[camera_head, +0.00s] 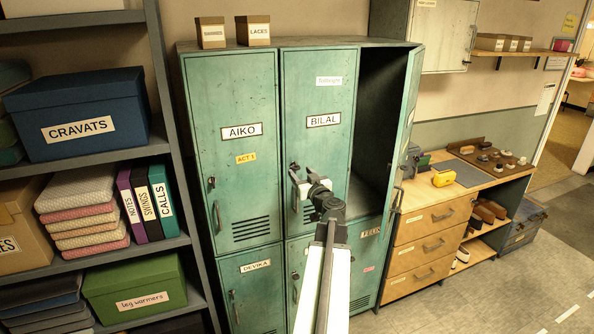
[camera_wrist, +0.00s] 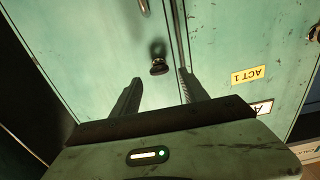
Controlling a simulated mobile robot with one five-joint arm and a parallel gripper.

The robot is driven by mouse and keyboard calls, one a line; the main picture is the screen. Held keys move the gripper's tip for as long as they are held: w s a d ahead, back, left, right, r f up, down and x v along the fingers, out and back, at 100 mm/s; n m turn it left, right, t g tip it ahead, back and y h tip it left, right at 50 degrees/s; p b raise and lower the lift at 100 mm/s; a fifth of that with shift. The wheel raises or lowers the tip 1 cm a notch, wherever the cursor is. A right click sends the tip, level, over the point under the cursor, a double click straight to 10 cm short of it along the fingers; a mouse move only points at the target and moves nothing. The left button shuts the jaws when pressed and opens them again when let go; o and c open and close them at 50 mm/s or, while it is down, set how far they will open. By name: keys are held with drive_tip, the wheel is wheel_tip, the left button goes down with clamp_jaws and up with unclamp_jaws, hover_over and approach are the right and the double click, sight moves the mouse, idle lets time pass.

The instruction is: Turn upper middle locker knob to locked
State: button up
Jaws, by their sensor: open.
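The upper middle locker is the green door labelled BILAL (camera_head: 323,100), and it looks closed. In the wrist view its dark round knob (camera_wrist: 158,66) stands out from the door (camera_wrist: 90,50) near the door's edge. My gripper (camera_wrist: 161,77) is open, with one finger on either side of the knob's line and the knob just beyond the fingertips. I see no clear contact. In the head view my gripper (camera_head: 298,182) is at the left edge of the BILAL door and largely hides the knob. The knob's turn position cannot be read.
The AIKO locker (camera_head: 235,150) is closed at left. The upper right locker (camera_head: 378,120) stands open, its door (camera_head: 408,125) swung outward. A pull handle (camera_wrist: 144,8) is near the knob. Shelves (camera_head: 160,130) stand left; a wooden drawer unit (camera_head: 425,222) stands right.

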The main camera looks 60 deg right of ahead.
sight(298, 169)
drive_tip(key=x, duration=0.4)
drive_tip(key=shift+w, duration=0.1)
clamp_jaws()
drive_tip(key=shift+a, duration=0.25)
drive_tip(key=shift+d, duration=0.2)
drive_tip(key=m, duration=0.9)
drive_tip(key=shift+d, duration=0.1)
drive_tip(key=m, duration=0.4)
drive_tip(key=shift+f+m, duration=0.15)
drive_tip(key=shift+m, duration=0.25)
drive_tip(key=shift+s+m, duration=0.2)
drive_tip(key=shift+m, duration=1.8)
